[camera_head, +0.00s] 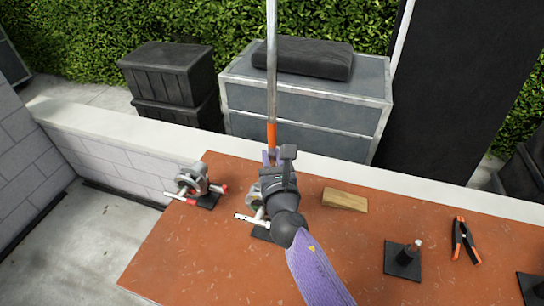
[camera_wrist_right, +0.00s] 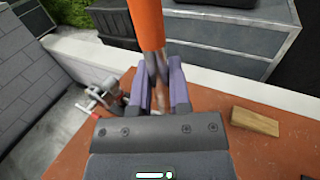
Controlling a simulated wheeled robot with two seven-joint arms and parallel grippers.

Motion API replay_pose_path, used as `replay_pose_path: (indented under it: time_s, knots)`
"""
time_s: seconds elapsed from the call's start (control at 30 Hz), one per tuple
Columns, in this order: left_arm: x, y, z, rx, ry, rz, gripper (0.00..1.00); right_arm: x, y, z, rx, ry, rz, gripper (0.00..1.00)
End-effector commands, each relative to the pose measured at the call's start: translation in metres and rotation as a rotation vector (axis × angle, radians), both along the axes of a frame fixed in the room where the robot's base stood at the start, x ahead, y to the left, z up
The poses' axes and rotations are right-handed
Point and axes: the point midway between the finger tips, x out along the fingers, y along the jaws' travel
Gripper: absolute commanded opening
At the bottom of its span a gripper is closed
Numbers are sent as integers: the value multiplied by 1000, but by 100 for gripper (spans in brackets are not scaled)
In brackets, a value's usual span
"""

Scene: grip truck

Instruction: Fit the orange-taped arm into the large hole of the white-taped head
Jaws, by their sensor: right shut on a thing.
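A long silver arm with orange tape (camera_head: 272,133) stands nearly upright above the table's back edge. My right gripper (camera_head: 271,157) is shut on it just below the tape. In the right wrist view, the orange tape (camera_wrist_right: 148,22) rises above the purple fingers (camera_wrist_right: 162,92). A grey head with a white-banded handle (camera_head: 251,219) stands on a dark base on the table. It is below and partly behind my right gripper, which hides much of it, including its large hole. The arm is apart from this head. My left gripper is not in view.
A second grey head with red-tipped handles (camera_head: 192,181) stands to the left. A wooden wedge (camera_head: 345,199), a black base with a post (camera_head: 403,260) and a clamp (camera_head: 464,240) lie to the right. A low white-topped wall (camera_head: 130,126) runs behind the table (camera_head: 180,250).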

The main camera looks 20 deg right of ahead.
Motion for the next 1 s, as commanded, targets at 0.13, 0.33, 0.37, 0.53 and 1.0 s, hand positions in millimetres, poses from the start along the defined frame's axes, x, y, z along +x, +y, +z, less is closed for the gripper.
replay_pose_path:
  time_s: [0.13, 0.33, 0.37, 0.53, 1.0]
  knots:
    - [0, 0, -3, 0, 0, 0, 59, 0, 0, -2, 0, -2, 0, 0]
    - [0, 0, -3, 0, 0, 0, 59, 0, 0, -3, 0, -1, 0, 48]
    - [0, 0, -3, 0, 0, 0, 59, 0, 0, -3, 0, -1, 0, 54]
    - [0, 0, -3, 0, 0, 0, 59, 0, 0, -3, 0, -1, 0, 64]
    - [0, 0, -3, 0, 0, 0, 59, -73, 9, -5, -1, 2, 1, 64]
